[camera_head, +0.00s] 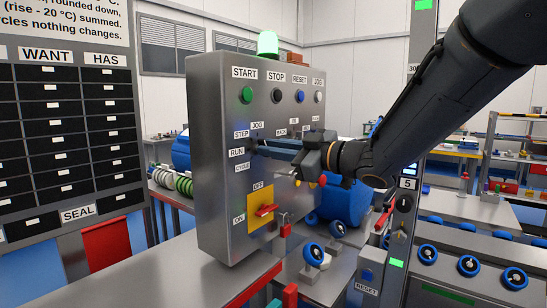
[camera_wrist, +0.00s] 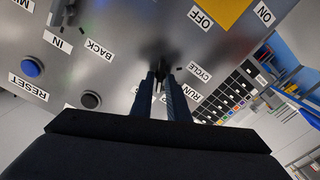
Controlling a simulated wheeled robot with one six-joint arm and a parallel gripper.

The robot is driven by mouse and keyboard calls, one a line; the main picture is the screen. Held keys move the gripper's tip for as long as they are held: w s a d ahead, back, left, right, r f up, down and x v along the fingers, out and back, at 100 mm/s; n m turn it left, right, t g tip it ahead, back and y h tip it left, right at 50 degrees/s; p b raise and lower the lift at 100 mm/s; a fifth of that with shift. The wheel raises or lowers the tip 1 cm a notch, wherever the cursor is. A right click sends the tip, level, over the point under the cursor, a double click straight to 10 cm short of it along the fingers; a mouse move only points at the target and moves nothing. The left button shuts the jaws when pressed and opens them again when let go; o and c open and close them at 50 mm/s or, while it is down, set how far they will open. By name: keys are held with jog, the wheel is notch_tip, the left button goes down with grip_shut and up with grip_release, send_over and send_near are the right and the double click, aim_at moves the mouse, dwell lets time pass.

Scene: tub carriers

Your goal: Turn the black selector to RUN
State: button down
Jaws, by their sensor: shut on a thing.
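The black selector (camera_head: 252,145) sits on the front of the grey control box (camera_head: 212,190), among the labels STEP, JOG, RUN and CYCLE. The RUN label (camera_head: 237,153) is just left of it, with CYCLE below. My gripper (camera_head: 264,147) reaches in from the right, its fingers shut on the selector. In the wrist view the fingertips (camera_wrist: 163,82) close around the dark selector (camera_wrist: 158,52), and the RUN label (camera_wrist: 188,90) shows to the right. The fingers cover much of the knob, so I cannot tell which label it points to.
Above are START, STOP, RESET and JOG buttons, with a green lamp (camera_head: 267,44) on top. A red switch on a yellow plate (camera_head: 260,210) sits below my gripper. A second selector is partly hidden by my gripper. A grey bench (camera_head: 150,275) lies in front.

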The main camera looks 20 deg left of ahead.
jog(key=n+b, duration=1.2)
jog(key=shift+s+a+f, duration=0.1)
jog(key=shift+s+f, duration=0.05)
jog(key=shift+f, duration=0.2)
jog(key=shift+n, duration=0.3)
jog(key=c, duration=1.8)
grip_release()
jog(key=shift+o, duration=0.2)
jog(key=shift+r, duration=0.1)
jog(key=v, duration=0.7)
jog(key=shift+s+d+b, duration=0.15)
jog(key=shift+d+b, duration=0.2)
